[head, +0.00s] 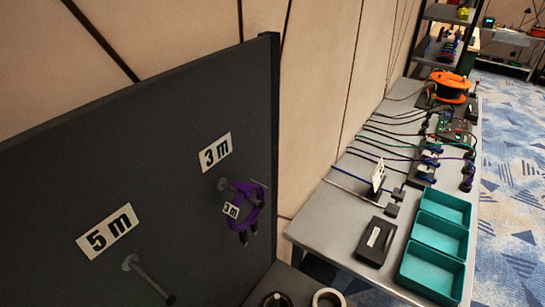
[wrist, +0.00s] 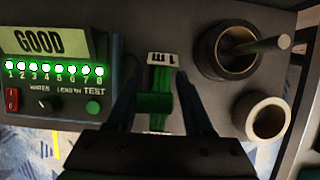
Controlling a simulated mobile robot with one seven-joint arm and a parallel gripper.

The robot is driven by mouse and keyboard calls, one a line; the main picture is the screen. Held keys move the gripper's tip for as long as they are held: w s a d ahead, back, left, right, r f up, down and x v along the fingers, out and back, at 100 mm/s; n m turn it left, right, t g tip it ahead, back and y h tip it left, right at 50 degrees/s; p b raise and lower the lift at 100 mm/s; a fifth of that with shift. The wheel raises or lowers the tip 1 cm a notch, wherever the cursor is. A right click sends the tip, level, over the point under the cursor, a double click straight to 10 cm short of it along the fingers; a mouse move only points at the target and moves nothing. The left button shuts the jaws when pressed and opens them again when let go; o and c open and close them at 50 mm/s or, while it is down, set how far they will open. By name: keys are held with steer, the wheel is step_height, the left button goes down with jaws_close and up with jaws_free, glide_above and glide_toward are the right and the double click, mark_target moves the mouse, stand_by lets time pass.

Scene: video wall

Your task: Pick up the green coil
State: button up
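The green coil (wrist: 154,103) shows in the wrist view, seen nearly edge-on, with a white label reading "1 m" (wrist: 162,59) upside down at its far end. My gripper (wrist: 158,82) is open, with one dark finger on each side of the coil. A gap shows between the coil and each finger. The lower part of the coil is hidden by my gripper's body. The green coil and my gripper do not show in the head view.
In the wrist view, a tester (wrist: 45,70) reading "GOOD" is at left; a dark cup with a rod (wrist: 212,68) and a pale ring (wrist: 264,117) are at right. In the head view, a purple coil (head: 236,208) hangs on the dark panel (head: 130,150); teal bins (head: 432,270) stand at right.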

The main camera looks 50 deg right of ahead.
jaws_close()
